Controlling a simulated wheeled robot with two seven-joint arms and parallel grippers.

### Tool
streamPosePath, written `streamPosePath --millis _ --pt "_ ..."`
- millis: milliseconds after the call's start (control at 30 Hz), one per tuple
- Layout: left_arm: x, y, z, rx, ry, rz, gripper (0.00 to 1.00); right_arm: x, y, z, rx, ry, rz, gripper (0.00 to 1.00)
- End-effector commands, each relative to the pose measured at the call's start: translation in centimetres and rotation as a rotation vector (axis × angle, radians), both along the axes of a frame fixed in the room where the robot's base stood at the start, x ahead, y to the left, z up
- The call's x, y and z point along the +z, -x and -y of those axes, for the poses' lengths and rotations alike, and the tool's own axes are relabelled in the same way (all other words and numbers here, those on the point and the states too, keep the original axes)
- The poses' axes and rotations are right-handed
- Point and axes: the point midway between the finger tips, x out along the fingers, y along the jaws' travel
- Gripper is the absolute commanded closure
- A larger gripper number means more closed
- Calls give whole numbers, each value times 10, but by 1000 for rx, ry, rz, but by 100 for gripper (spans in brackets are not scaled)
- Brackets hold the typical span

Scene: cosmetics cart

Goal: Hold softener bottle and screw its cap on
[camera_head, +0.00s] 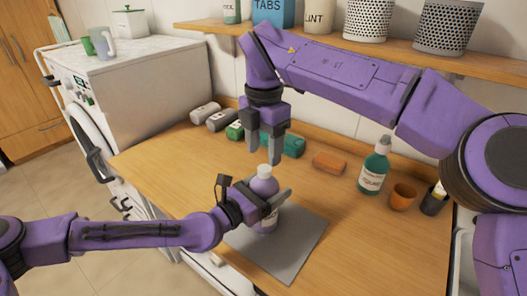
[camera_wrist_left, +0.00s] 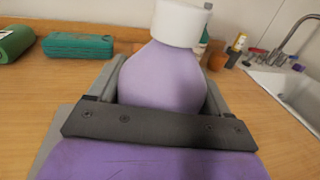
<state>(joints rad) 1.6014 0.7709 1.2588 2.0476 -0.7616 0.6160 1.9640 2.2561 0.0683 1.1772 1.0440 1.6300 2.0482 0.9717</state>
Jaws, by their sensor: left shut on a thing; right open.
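The softener bottle (camera_head: 264,186) is lilac and stands upright over the grey mat (camera_head: 292,252). It also shows in the left wrist view (camera_wrist_left: 162,78). A white cap (camera_head: 264,171) sits on its neck; it shows large in the left wrist view (camera_wrist_left: 180,22). I cannot tell how tightly it is screwed. My left gripper (camera_head: 268,206) is shut around the bottle's body, a finger on each side. My right gripper (camera_head: 263,148) points down above the cap, open and empty, with a gap between its fingertips and the cap.
A green bottle (camera_head: 374,172), an orange cup (camera_head: 402,197) and a dark cup (camera_head: 434,202) stand at the right. An orange block (camera_head: 329,163) and several rolled cloths lie along the back. A shelf (camera_head: 400,46) overhangs the wall side.

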Motion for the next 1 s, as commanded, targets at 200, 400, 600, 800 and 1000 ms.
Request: streamPosePath --millis 200,400,600,800,1000 --pt "-1 0 0 -1 -2 -3 100 9 2 -2 2 18 30 47" --pt "-2 0 0 -1 -1 -2 100 25 -1 5 300 85 46 47" --pt "-1 0 0 0 -1 -2 100 31 -3 6 854 55 10 47" --pt "-1 0 0 0 -1 -1 100 31 -1 1 1238 3 2 47" --pt "-1 0 0 0 -1 -1 100 31 -1 1 1340 0 2 47"
